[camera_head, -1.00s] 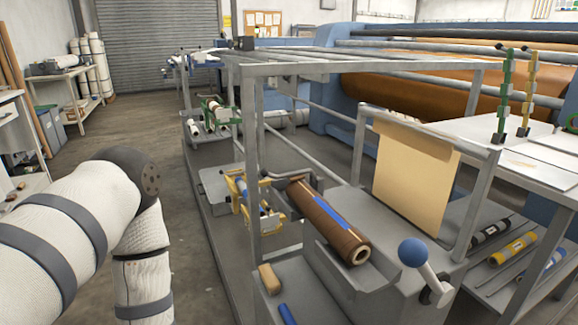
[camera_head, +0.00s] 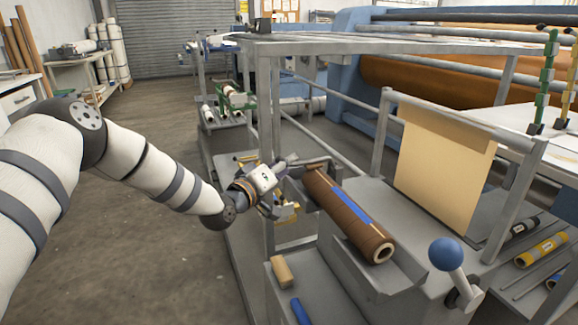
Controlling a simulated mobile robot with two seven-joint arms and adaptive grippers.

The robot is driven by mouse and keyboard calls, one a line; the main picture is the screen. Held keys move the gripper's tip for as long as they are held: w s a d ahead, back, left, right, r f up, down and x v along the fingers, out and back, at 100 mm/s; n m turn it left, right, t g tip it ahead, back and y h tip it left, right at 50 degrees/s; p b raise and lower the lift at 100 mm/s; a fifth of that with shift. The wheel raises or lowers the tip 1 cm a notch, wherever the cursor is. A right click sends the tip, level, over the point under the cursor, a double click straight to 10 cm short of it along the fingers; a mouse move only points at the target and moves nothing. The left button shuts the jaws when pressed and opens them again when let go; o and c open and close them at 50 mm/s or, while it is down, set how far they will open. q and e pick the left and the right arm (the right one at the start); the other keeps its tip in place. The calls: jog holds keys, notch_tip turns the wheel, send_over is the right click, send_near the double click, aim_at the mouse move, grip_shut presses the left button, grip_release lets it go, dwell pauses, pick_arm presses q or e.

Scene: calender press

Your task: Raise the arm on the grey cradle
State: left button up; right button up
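The grey cradle (camera_head: 400,281) stands in the foreground and bears a brown roll (camera_head: 345,214) with a blue strip along it. At the cradle's far end, a grey arm (camera_head: 292,191) lies low near the end of the roll. My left gripper (camera_head: 284,168) is at that far end, close beside the arm, with its wrist coming in from the left. Its fingers are small and overlap the arm and the frame post, so I cannot tell whether they touch it or are open. My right gripper is out of view.
A lever with a blue ball (camera_head: 445,253) stands at the cradle's right. A grey frame post (camera_head: 266,110) rises by my gripper. A tan block (camera_head: 282,270) lies in front.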

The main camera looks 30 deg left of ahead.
pick_arm(q)
jog(key=shift+w+d, duration=0.1)
jog(key=shift+w, duration=0.65)
jog(key=shift+r, duration=0.1)
jog(key=shift+c, duration=0.5)
grip_shut()
